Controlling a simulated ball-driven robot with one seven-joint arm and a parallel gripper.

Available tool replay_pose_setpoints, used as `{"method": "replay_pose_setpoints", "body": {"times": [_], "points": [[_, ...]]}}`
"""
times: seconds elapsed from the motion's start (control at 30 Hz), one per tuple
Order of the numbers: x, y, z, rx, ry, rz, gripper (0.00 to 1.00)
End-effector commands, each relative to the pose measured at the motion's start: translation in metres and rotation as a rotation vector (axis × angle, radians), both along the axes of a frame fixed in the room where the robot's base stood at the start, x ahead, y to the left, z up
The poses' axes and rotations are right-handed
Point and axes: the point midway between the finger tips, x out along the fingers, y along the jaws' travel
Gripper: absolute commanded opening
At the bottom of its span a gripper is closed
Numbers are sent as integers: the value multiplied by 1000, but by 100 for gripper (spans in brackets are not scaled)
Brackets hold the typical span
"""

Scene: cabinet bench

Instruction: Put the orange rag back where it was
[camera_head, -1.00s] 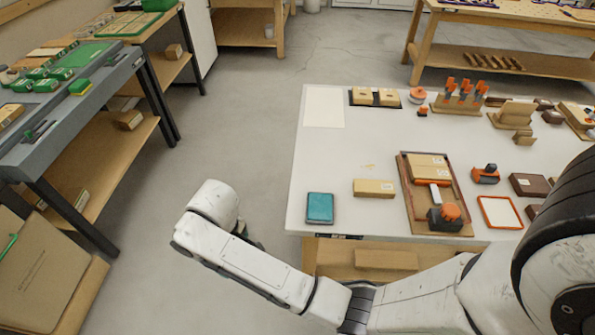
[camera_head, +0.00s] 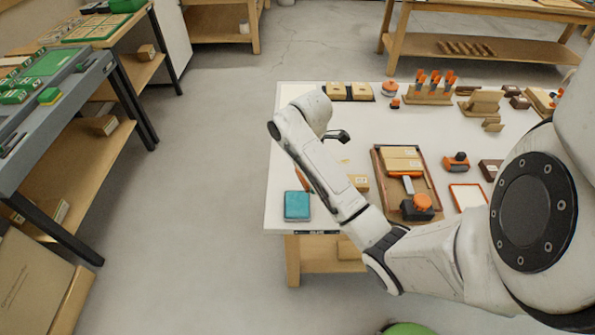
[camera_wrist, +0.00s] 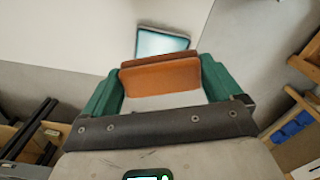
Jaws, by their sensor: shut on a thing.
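The orange rag (camera_wrist: 162,78) is held between the green fingers of my gripper (camera_wrist: 160,84) in the wrist view, looking like a folded orange-brown slab with a darker upper edge. In the head view my forearm hides most of the gripper, and a small orange sliver (camera_head: 302,179) shows beside the arm, probably the rag. The rag is over the left part of the white table (camera_head: 285,140). A teal square item (camera_head: 297,206) lies at the table's front left corner. It also shows just beyond the rag in the wrist view (camera_wrist: 160,42).
A wooden tray (camera_head: 378,165) with boxes and an orange-topped item stands right of my arm. A tan box (camera_head: 358,182) lies between. An orange-rimmed frame (camera_head: 468,197) and an orange-black tool (camera_head: 456,162) lie further right. A grey bench (camera_head: 60,100) stands left across clear floor.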

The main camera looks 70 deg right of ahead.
Motion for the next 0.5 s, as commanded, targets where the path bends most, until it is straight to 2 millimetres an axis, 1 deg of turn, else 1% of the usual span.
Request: {"method": "replay_pose_setpoints", "body": {"times": [0.03, 0.2, 0.5], "points": [[2, -6, -8, -3, 1, 2, 68], [18, -28, -23, -5, 2, 3, 68], [44, -65, -43, -4, 1, 1, 68]]}}
